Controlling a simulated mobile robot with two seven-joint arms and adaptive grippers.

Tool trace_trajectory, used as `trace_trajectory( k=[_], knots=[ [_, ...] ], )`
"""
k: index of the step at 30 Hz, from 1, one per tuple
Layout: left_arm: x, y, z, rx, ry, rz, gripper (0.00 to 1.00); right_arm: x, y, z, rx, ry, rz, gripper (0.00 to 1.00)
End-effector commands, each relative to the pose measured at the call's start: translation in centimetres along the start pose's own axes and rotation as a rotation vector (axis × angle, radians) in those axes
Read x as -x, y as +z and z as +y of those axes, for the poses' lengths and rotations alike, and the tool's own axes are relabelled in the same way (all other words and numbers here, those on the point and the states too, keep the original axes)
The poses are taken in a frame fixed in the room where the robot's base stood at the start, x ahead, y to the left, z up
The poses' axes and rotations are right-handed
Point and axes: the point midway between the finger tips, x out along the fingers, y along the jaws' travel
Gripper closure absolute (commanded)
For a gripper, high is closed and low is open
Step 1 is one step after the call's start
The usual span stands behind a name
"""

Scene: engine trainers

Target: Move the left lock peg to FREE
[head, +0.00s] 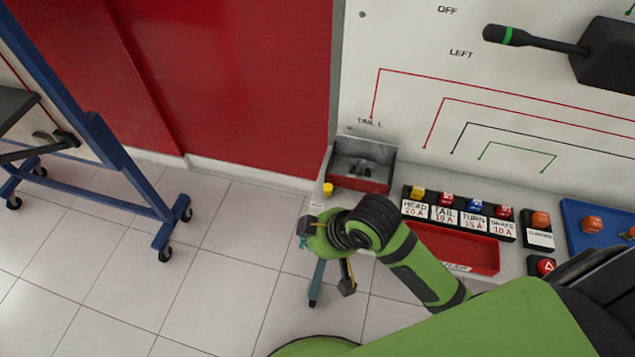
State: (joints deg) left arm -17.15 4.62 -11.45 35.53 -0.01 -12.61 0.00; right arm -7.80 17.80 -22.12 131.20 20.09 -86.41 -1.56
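A small yellow peg (328,188) stands upright at the left front corner of the white trainer bench, beside a small label that is too small to read. I cannot tell from this view whether it is the left lock peg or which position it is in.
A red-fronted bin (361,178) sits behind the peg. Labelled fuse blocks (458,213), a red tray (466,247) and a blue tray (582,250) lie along the bench to the right. A blue wheeled frame (150,205) stands left. Tiled floor between is clear.

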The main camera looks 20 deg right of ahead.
Motion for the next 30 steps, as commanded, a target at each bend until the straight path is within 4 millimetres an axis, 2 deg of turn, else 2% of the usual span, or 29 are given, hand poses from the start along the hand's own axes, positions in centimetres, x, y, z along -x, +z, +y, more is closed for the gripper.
trace_trajectory(
  k=[1, 3, 7, 12, 18, 21, 24, 30],
  knots=[
    [0.0, 0.0, 0.0, 0.0, 0.0, 0.0, 0.6, 0.0, -1.6, 0.0, 0.057, -0.017, 0.016, 1.0],
    [0.0, 0.0, 0.0, -0.001, 0.0, 0.0, 0.6, 0.0, -3.7, -0.3, 0.145, -0.055, 0.026, 1.0],
    [0.0, 0.0, 0.0, -0.001, 0.001, 0.0, 0.6, 0.5, -6.8, 0.1, 0.317, -0.113, 0.004, 1.0],
    [0.0, 0.0, 0.1, -0.001, 0.001, 0.0, 0.6, 2.1, -9.3, 3.1, 0.454, -0.14, -0.079, 1.0],
    [0.0, 0.0, 0.1, -0.001, 0.001, 0.0, 0.6, 5.2, -10.9, 7.6, 0.475, -0.133, -0.166, 1.0],
    [0.0, 0.0, 0.1, -0.001, 0.001, 0.0, 0.6, 6.4, -11.3, 9.1, 0.463, -0.13, -0.187, 1.0],
    [0.0, 0.0, 0.1, -0.001, 0.001, 0.0, 0.6, 7.1, -11.6, 9.9, 0.452, -0.13, -0.197, 1.0],
    [0.0, 0.0, 0.1, -0.001, 0.001, 0.0, 0.6, 7.3, -11.7, 10.0, 0.449, -0.132, -0.2, 1.0]
  ],
)
